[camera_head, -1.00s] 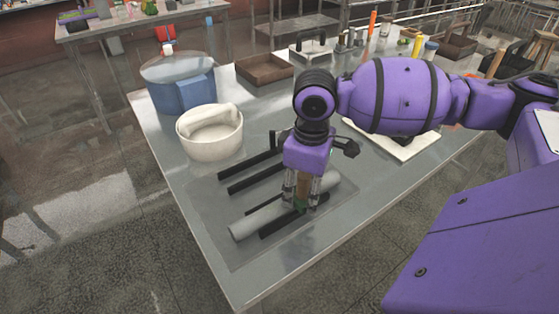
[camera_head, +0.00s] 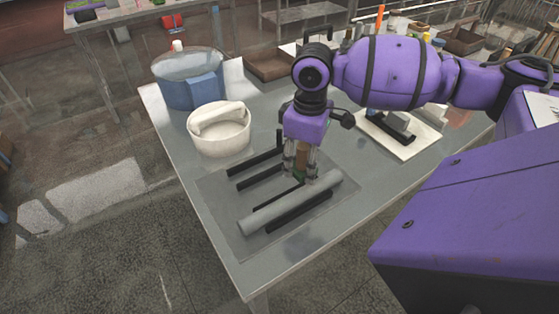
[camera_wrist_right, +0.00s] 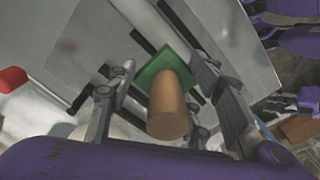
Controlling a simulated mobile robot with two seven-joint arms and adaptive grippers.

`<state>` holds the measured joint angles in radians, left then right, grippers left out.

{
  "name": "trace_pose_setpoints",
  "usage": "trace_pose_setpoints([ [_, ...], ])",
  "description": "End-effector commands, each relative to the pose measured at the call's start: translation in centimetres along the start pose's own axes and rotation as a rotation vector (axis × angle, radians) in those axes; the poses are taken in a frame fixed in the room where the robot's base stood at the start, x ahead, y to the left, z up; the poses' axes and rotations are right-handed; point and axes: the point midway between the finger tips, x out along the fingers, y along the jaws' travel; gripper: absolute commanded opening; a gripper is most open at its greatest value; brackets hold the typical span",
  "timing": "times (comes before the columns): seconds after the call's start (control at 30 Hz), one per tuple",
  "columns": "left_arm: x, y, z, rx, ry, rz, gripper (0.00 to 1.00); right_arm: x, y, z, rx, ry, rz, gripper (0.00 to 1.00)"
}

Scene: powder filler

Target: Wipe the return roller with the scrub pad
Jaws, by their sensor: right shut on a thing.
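The return roller (camera_head: 262,216) is a long grey cylinder lying slantwise across dark bars near the front of the table. My right gripper (camera_head: 301,176) points down just behind the roller, toward its right part. It is shut on the scrub pad, a green square pad (camera_wrist_right: 152,72) with a brown cylindrical handle (camera_wrist_right: 168,118) between the fingers in the right wrist view. In the head view the pad is mostly hidden by the fingers and roller. I cannot tell whether it touches the roller. My left gripper is out of view.
A white round tub (camera_head: 219,141) and a blue lidded container (camera_head: 189,88) stand at the table's left. A white board (camera_head: 408,147) with a dark-and-grey object lies to the right. A brown tray (camera_head: 271,65) is at the back. The table's front right strip is clear.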

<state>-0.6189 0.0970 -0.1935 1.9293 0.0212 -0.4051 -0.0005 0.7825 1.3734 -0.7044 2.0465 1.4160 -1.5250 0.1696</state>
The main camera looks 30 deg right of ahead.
Motion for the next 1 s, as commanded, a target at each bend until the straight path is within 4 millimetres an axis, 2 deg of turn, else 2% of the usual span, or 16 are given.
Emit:
trace_pose_setpoints([
  [0.03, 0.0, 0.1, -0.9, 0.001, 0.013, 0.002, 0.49, -1.1, 0.0, 0.1, 0.002, 0.009, 0.006, 0.22],
  [0.1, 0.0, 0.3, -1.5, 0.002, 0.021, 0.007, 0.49, -1.7, -0.1, 0.4, 0.002, 0.010, 0.006, 0.22],
  [0.13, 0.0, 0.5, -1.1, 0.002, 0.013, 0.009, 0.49, -1.8, 0.1, 0.3, 0.002, 0.007, 0.004, 0.22],
  [0.4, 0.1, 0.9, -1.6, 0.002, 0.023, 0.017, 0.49, -3.3, 0.4, 0.4, 0.003, 0.001, 0.001, 0.22],
  [1.0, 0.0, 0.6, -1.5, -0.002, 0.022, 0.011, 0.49, -3.3, 0.3, 0.3, 0.001, 0.002, -0.003, 0.22],
])
